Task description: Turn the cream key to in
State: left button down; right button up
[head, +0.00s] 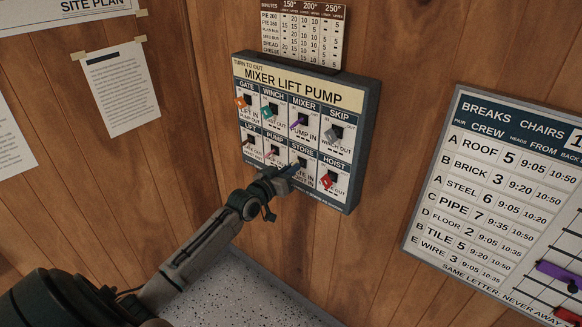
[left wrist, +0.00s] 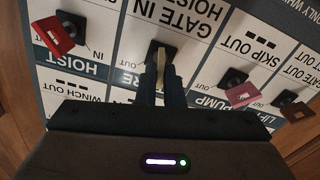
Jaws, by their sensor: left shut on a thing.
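The cream key (left wrist: 161,62) sits in the dark lock under the STORE label on the key board (head: 363,130). In the left wrist view it stands between the fingertips, roughly in line with them. My left gripper (head: 291,172) is shut on it, and its fingers also show in the left wrist view (left wrist: 160,82). In the head view the gripper hides most of the STORE lock and key. The fingers cover part of the panel's print, so I cannot tell exactly which mark the key points to.
The red key (head: 327,181) under HOIST is just right of the gripper, and the pink key (head: 273,153) under PUMP just left. Orange, green, purple and grey keys fill the upper row. A breaks chart (head: 480,190) hangs on the wall at right.

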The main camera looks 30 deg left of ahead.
pick_arm(q)
jog(key=shift+n+p, duration=0.7)
jog(key=shift+n, duration=1.7)
jog(key=c, duration=1.6)
grip_release()
jog(key=shift+a, duration=0.1)
jog(key=shift+o, duration=0.2)
